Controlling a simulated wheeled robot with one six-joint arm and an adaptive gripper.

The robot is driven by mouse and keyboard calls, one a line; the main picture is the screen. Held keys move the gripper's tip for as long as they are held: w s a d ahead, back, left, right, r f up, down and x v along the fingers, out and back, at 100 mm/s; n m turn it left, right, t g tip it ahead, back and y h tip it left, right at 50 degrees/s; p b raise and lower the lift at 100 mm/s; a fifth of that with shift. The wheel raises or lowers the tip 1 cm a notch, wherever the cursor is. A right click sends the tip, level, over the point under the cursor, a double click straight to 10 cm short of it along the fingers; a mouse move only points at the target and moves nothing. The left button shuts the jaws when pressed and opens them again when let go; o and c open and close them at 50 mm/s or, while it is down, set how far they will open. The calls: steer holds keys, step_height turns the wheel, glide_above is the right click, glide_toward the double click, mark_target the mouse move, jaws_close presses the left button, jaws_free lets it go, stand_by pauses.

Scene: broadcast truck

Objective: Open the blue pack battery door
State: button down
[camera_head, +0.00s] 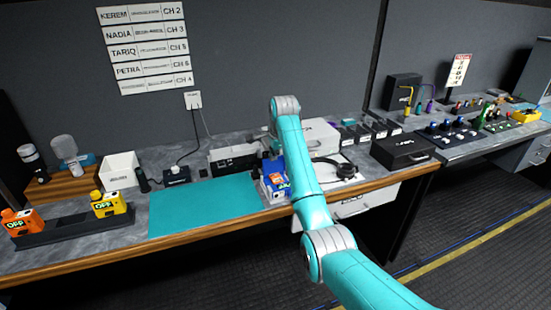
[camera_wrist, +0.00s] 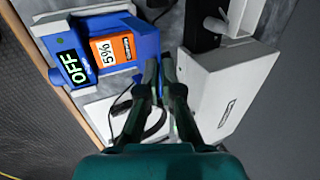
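The blue pack (camera_head: 273,180) lies on the bench at the right end of the teal mat, partly hidden behind my arm. In the wrist view the blue pack (camera_wrist: 147,42) fills the upper left. It shows a black OFF display (camera_wrist: 72,67) and an orange panel (camera_wrist: 113,50) reading 5%, framed in blue. I cannot tell which part is the battery door or whether it stands open. My gripper (camera_wrist: 160,62) has its fingertips close together beside the pack's right edge, with nothing visible held. Whether they touch the pack is unclear. The head view hides the fingers.
A white box (camera_wrist: 215,90) stands close right of my fingers. A black cable or headset (camera_wrist: 150,125) lies below the pack. The teal mat (camera_head: 200,207) is clear. Yellow (camera_head: 108,205) and orange (camera_head: 20,222) OFF packs stand on a dark rack at left. A black case (camera_head: 403,151) sits right.

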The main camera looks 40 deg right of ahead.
steer(key=shift+w+d, duration=0.1)
steer(key=shift+w, duration=0.3)
steer(key=c, duration=1.1)
jaws_free()
steer(key=shift+c, duration=0.2)
steer(key=shift+r, duration=0.1)
steer(key=v, duration=1.2)
